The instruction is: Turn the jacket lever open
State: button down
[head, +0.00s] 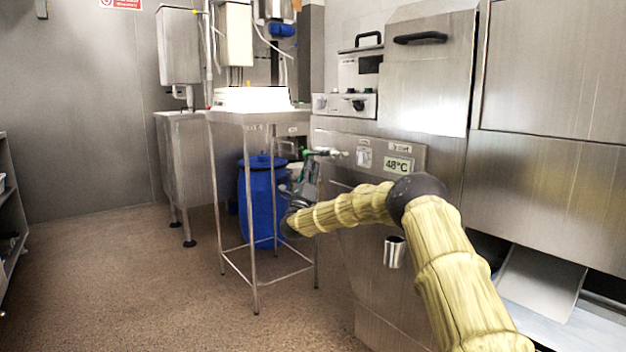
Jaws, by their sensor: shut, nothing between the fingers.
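The jacket lever (326,152) is a small pale metal lever with a green part at its left end. It sticks out from the left side of the steel machine's front panel, left of a 48°C display (397,164). My gripper (311,168) is dark grey, small in view, and shut with nothing in it. Its tips point up, just below the lever's green end. I cannot tell whether they touch it. My yellow-sleeved arm reaches in from the lower right and hides part of the machine's front.
A thin-legged steel stand (262,117) with a white basket (252,97) is left of my gripper. A blue drum (257,205) stands behind its legs. A steel sink unit (186,160) is further left. The brown floor (120,270) at left is clear.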

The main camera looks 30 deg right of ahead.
jog(key=shift+w+r, duration=0.2)
jog(key=shift+r, duration=0.25)
dwell(0.5)
